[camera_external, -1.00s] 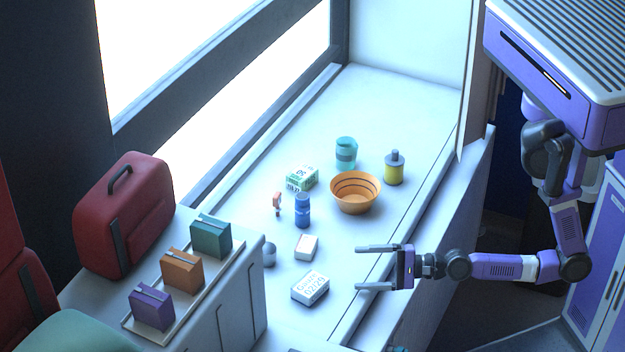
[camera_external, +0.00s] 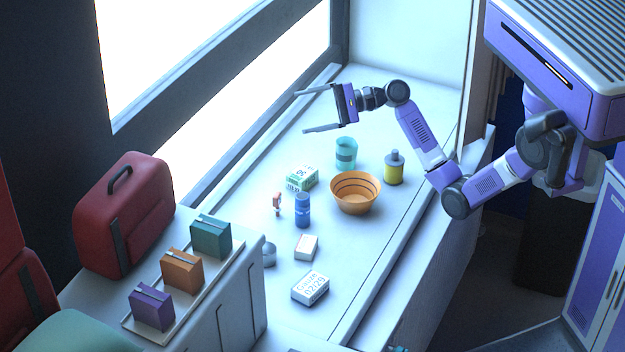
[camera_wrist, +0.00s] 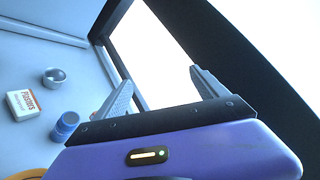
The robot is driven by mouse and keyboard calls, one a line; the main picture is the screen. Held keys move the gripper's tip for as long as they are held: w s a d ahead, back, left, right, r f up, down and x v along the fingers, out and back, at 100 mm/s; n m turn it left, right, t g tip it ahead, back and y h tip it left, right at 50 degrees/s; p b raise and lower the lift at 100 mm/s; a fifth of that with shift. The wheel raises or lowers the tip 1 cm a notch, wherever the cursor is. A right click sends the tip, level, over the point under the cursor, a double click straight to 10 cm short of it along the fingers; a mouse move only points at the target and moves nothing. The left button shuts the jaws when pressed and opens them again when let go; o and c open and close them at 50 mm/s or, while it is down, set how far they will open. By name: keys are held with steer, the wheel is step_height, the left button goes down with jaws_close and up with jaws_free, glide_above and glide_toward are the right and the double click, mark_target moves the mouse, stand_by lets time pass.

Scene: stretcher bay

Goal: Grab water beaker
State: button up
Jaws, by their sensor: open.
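A teal, see-through beaker (camera_external: 346,154) with a darker band stands upright on the white counter, behind the orange bowl; I take it as the water beaker. My gripper (camera_external: 301,112) is raised above the far part of the counter, its fingers spread and pointing left toward the window. It is empty and apart from the beaker, which sits lower in the picture, below my wrist. In the wrist view the open fingers (camera_wrist: 160,82) show against the window frame. The beaker is not seen there.
Around the beaker are an orange bowl (camera_external: 356,207), a yellow bottle (camera_external: 394,172), a green-white box (camera_external: 302,178), a small figure (camera_external: 277,204) and a blue bottle (camera_external: 303,210). White boxes (camera_external: 310,287) and a metal cup (camera_wrist: 53,77) lie nearer. The window bounds the counter's left.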

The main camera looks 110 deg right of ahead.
steer(key=s+d+r+n+y, duration=0.25)
steer(key=s+r, duration=0.35)
steer(key=r, duration=0.3)
steer(key=s+d+f+m+g+h+b, duration=0.1)
steer(key=s+d+f+m+b, duration=0.1)
steer(key=s+d+f+m, duration=0.5)
steer(key=s+f+m+g+h+b, duration=0.1)
steer(key=s+f+m+b, duration=0.2)
steer(key=f, duration=0.8)
steer(key=s+d+f+m+g+h+b, duration=0.15)
steer(key=s+d+f+m, duration=0.25)
steer(key=s+f, duration=0.4)
glide_toward(337, 157)
steer(key=shift+s+d+f+b, duration=0.2)
steer(key=shift+d+f+b, duration=0.2)
steer(key=shift+d, duration=0.2)
steer(key=shift+x, duration=3.75)
steer(key=shift+r, duration=0.15)
steer(key=c, duration=1.6)
